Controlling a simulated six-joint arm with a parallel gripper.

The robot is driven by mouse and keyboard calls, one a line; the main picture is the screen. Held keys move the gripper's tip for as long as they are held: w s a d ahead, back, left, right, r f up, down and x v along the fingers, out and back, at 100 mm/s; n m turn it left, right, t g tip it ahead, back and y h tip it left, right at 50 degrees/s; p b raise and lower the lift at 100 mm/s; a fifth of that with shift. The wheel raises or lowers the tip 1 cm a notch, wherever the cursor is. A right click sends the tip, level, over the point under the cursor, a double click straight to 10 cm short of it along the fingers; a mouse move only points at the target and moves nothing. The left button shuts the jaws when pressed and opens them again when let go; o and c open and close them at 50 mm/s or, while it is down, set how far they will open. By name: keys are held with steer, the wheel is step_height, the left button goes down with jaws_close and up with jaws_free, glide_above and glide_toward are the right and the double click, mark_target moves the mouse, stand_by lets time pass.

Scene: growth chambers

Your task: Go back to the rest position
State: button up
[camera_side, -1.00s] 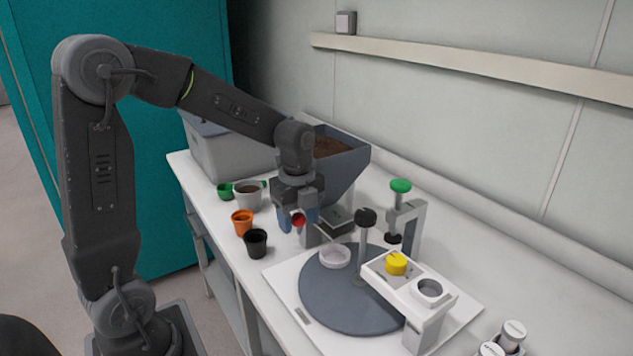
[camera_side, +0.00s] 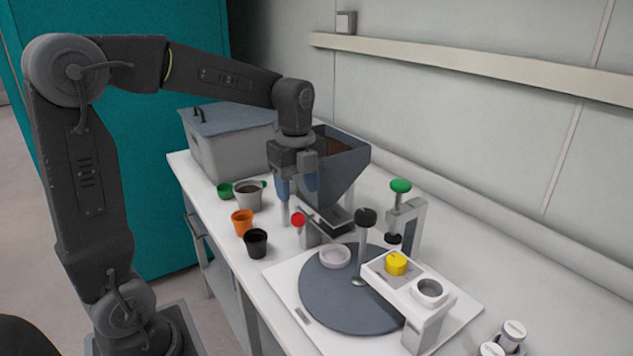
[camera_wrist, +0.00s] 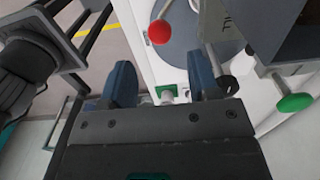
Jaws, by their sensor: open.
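My gripper (camera_side: 297,187) is open, with nothing visible between its blue fingers. It hangs pointing down in front of the soil hopper (camera_side: 338,168), above the red ball knob (camera_side: 298,219). In the wrist view my gripper (camera_wrist: 165,88) shows its two blue fingers apart, with the white bench top beneath. The red knob (camera_wrist: 159,32) shows there just beyond the fingers, near the top.
An orange pot (camera_side: 242,222), a black pot (camera_side: 255,243) and a soil-filled grey pot (camera_side: 249,196) stand left of my gripper. A lidded grey bin (camera_side: 235,150) is behind. The dark turntable (camera_side: 340,300) and a green-knobbed press (camera_side: 401,187) stand to the right.

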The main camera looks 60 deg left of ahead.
steer(key=shift+r, duration=0.3)
steer(key=shift+s+d+r+n, duration=0.15)
steer(key=shift+s+d+n, duration=0.15)
steer(key=s+d+n+t, duration=0.5)
steer(key=s+d+n, duration=0.4)
steer(key=s+n, duration=0.4)
steer(key=n, duration=0.4)
steer(key=shift+s+t, duration=0.2)
steer(key=shift+t, duration=0.1)
steer(key=shift+r, duration=0.1)
